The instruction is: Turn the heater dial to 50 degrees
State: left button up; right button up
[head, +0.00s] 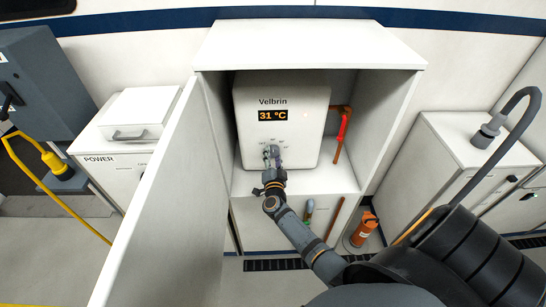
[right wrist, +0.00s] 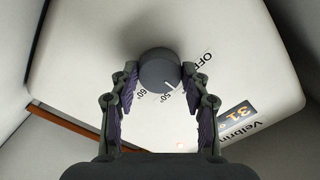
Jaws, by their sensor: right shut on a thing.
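The white Velbrin heater (head: 281,108) stands inside an open cabinet, and its display (head: 272,115) reads 31 °C. The round dark grey dial (right wrist: 158,70) on its front shows in the right wrist view, with OFF, 50° and 60° marks near its rim. My right gripper (head: 272,156) is at the heater's lower front and hides the dial in the head view. In the right wrist view its two fingers (right wrist: 160,84) are shut on the dial, one on each side. My left gripper is not in view.
The cabinet (head: 310,43) has its door (head: 160,205) swung open toward the left front. A copper pipe with a red part (head: 341,130) runs at the heater's right. An orange cylinder (head: 363,229) stands below right. White cabinets flank both sides.

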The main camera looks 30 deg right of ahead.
jog(key=m, duration=0.4)
jog(key=shift+m+b, duration=0.45)
jog(key=shift+m, duration=1.35)
jog(key=shift+m, duration=0.3)
jog(key=o, duration=1.1)
jog(key=shift+o, duration=0.2)
jog(key=v, duration=1.2)
